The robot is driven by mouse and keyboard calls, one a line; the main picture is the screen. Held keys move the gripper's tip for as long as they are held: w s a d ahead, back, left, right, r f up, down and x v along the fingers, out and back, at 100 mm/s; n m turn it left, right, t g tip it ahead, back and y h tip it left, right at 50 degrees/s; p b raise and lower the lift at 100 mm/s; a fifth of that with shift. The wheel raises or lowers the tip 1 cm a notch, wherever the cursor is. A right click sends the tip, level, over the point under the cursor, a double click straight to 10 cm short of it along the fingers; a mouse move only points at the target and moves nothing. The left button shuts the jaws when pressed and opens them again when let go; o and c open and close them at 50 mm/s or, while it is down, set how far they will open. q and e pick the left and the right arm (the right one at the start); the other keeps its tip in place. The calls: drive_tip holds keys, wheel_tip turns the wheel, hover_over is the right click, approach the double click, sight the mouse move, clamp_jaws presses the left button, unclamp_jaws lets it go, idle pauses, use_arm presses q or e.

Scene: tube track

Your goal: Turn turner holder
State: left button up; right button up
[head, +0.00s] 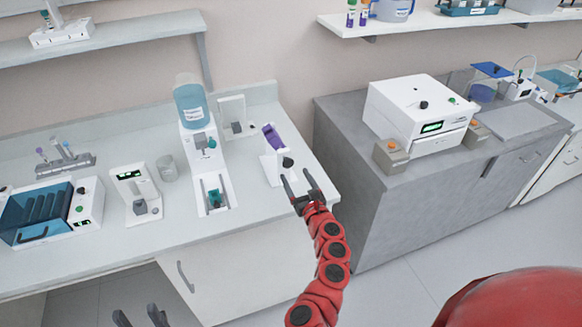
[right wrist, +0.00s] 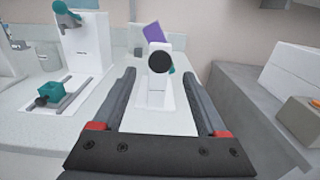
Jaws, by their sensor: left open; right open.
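The turner holder (head: 273,172) is a small white stand on the right end of the white counter. It has a tilted purple panel (head: 271,136) on top and a black round knob (head: 288,162) facing me. In the right wrist view the knob (right wrist: 159,62) lies between and beyond the finger tips, with the purple panel (right wrist: 152,32) above it and a bit of teal beside it. My right gripper (head: 298,181) is open and empty, just in front of the holder. My left gripper (head: 139,317) is open, low at the bottom edge, far from the holder.
A white dispenser with a blue bottle (head: 190,105) stands left of the holder, its tray holding a teal piece (head: 214,198). A white device (head: 236,118) stands behind. A grey cabinet (head: 350,150) with a white machine (head: 420,110) is on the right, across a gap.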

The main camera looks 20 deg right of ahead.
sight(289, 165)
drive_tip(key=w, duration=0.4)
drive_tip(key=shift+a, duration=0.15)
drive_tip(key=shift+w, duration=0.35)
clamp_jaws()
